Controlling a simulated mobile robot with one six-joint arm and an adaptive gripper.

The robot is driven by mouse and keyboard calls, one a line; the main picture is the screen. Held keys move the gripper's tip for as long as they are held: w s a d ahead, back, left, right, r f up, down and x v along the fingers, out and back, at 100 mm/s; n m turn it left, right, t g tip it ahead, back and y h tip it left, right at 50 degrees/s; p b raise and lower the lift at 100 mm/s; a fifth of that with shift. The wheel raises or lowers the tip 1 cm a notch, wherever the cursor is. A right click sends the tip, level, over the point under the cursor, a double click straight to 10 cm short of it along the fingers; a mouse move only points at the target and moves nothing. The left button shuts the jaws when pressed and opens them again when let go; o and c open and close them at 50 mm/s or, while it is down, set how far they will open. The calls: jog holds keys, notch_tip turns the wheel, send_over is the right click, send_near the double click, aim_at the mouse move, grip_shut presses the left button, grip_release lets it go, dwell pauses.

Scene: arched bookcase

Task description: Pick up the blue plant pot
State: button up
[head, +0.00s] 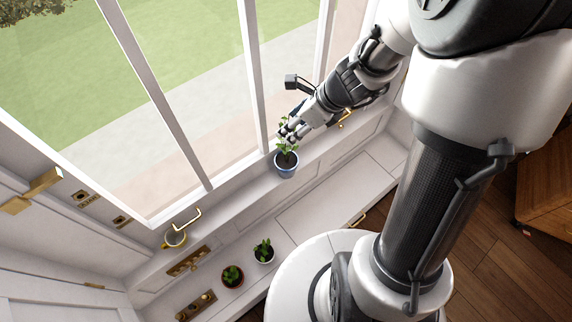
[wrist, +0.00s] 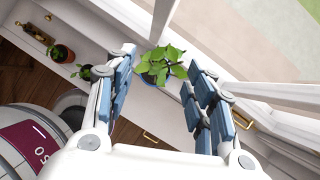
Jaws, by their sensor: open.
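The blue plant pot (head: 286,170) stands upright on the white window sill in the head view, with a green leafy plant in it. In the wrist view its blue rim (wrist: 149,80) shows only partly beneath the leaves (wrist: 165,64). My gripper (head: 290,130) is at the plant, close to the window, above the pot in the head view. In the wrist view my gripper (wrist: 163,82) is open, with one finger on each side of the plant and nothing held. I cannot tell whether a finger touches the leaves.
The window frame (head: 252,75) rises right behind the blue pot. The sill beside the pot is clear.

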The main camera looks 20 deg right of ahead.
jog(key=b, duration=0.3)
send_over(286, 146)
jog(key=w, duration=0.2)
notch_tip(286, 146, down, 5)
jog(key=shift+s+d+r, duration=0.15)
jog(key=shift+d, duration=0.15)
grip_shut()
dwell(0.3)
